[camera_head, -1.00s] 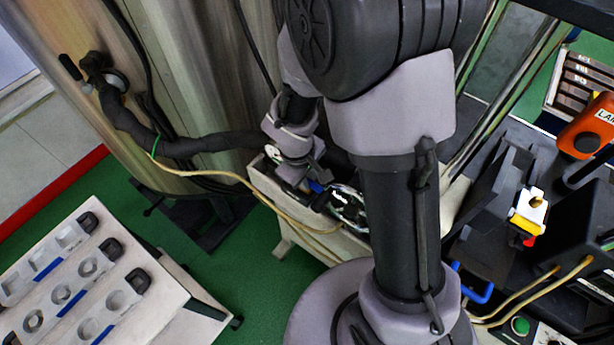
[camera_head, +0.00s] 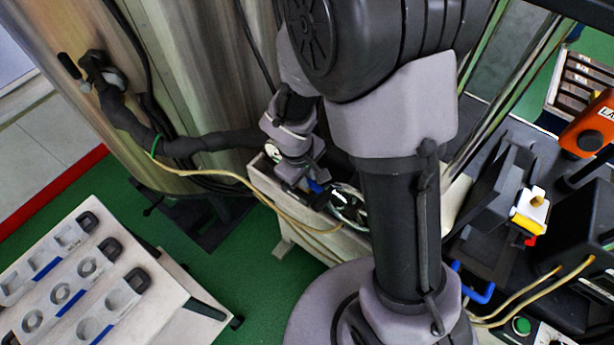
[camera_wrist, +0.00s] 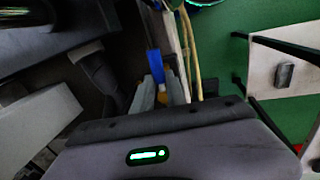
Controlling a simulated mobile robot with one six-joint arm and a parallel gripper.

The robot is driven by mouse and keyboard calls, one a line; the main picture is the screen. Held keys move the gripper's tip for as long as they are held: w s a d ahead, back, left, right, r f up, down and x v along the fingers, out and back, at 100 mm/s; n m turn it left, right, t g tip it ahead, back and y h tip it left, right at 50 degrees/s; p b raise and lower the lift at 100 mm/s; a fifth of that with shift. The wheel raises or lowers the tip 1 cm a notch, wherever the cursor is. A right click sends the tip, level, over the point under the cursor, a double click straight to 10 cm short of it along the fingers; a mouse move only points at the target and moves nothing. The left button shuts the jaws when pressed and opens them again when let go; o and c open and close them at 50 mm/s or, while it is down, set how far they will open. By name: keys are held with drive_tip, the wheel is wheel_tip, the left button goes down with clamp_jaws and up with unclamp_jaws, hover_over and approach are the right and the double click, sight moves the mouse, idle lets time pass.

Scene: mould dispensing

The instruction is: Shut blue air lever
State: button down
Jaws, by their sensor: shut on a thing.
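The blue air lever (camera_wrist: 154,63) shows in the wrist view as a narrow blue bar between the tips of my gripper (camera_wrist: 160,88). My gripper is shut on it. In the head view my gripper (camera_head: 304,176) reaches down into the pale open-topped box, and a small piece of the blue lever (camera_head: 316,187) shows beside the fingers. My arm and the box wall hide most of the lever, so its full angle cannot be told.
The pale box (camera_head: 276,204) stands beside a large steel tank (camera_head: 190,70). A yellow hose (camera_head: 215,171) runs over the box edge. A mould table (camera_head: 165,305) stands at lower left. Black equipment with a yellow-and-white part (camera_head: 530,212) is at right. Green floor (camera_head: 235,265) lies open between.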

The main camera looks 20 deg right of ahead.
drive_tip(key=m+b, duration=0.1)
drive_tip(key=a+m+b, duration=0.1)
drive_tip(key=m, duration=0.1)
drive_tip(key=shift+s+f+m+g+b, duration=0.1)
drive_tip(key=shift+f+m+g+b, duration=0.05)
drive_tip(key=shift+m+g+b, duration=0.2)
drive_tip(key=m, duration=0.2)
drive_tip(key=a+m+g+b, duration=0.1)
drive_tip(key=m, duration=0.1)
drive_tip(key=shift+a+m+b, duration=0.1)
drive_tip(key=shift+m+b, duration=0.15)
drive_tip(key=shift+b, duration=0.05)
drive_tip(key=shift+w+a+m+g+b, duration=0.2)
drive_tip(key=shift+w+a+m, duration=0.1)
drive_tip(key=shift+m, duration=1.2)
drive_tip(key=shift+w+a+m+g+b, duration=0.15)
drive_tip(key=shift+w+a+m+g, duration=0.15)
drive_tip(key=shift+m, duration=1.2)
drive_tip(key=shift+w+a+m+g+b, duration=0.2)
drive_tip(key=shift+a+m, duration=0.15)
drive_tip(key=shift+m, duration=1.15)
drive_tip(key=shift+y, duration=0.3)
drive_tip(key=c, duration=1.3)
unclamp_jaws()
drive_tip(key=shift+c, duration=0.2)
